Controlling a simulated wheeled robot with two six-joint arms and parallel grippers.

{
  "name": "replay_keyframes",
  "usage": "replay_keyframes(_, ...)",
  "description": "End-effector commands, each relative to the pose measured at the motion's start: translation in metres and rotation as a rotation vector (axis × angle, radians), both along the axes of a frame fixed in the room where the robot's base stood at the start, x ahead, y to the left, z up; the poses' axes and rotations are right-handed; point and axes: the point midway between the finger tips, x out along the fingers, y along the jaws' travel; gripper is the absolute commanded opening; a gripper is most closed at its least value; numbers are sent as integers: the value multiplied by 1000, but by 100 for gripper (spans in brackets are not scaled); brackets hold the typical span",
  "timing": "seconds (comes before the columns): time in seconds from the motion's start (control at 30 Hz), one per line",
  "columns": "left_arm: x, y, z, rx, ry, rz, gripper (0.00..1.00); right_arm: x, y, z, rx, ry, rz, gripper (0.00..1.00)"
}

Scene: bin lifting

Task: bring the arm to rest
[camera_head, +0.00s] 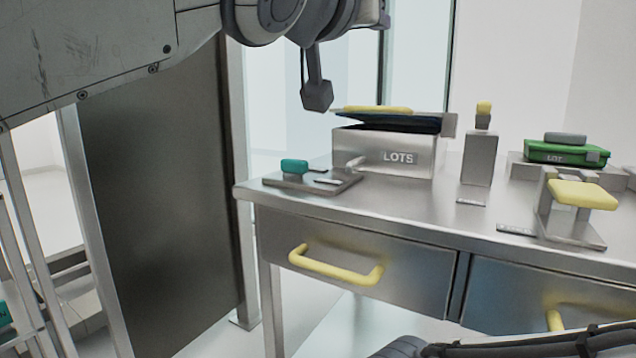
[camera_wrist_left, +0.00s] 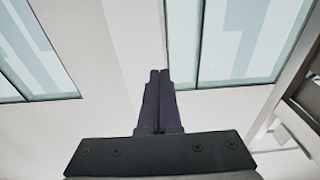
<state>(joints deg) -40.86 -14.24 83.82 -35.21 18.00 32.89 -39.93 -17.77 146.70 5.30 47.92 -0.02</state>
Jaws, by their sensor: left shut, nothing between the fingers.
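My left arm comes in from the upper left of the head view and crosses the top, above the steel table. In the left wrist view my left gripper (camera_wrist_left: 159,73) has its two dark fingers pressed together with nothing between them. Behind the fingers are only a pale wall and windows, so it is clear of the table's objects. I cannot clearly make out its fingertips in the head view. My right gripper is in neither view; only a dark part of my body shows at the lower right.
The steel table (camera_head: 420,212) has yellow-handled drawers. A dark panel (camera_head: 160,190) stands left.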

Motion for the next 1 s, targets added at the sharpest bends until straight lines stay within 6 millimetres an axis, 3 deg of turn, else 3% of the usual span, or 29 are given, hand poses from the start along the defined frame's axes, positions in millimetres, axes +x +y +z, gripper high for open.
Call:
replay_keyframes(0.37, 12, 5, -68, 103, 158, 25, 0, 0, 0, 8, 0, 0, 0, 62)
replay_keyframes(0.57, 12, 3, -132, 202, 304, 26, 0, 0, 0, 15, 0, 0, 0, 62)
replay_keyframes(0.67, 7, 5, -175, 269, 402, 23, 0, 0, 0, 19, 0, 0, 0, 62)
replay_keyframes(0.77, -5, 11, -231, 357, 533, 16, 0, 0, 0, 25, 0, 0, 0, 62)
replay_keyframes(0.87, -32, 24, -297, 469, 702, -1, 0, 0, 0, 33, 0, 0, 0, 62)
replay_keyframes(1.0, -85, 52, -381, 619, 942, -37, 0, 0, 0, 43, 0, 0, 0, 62)
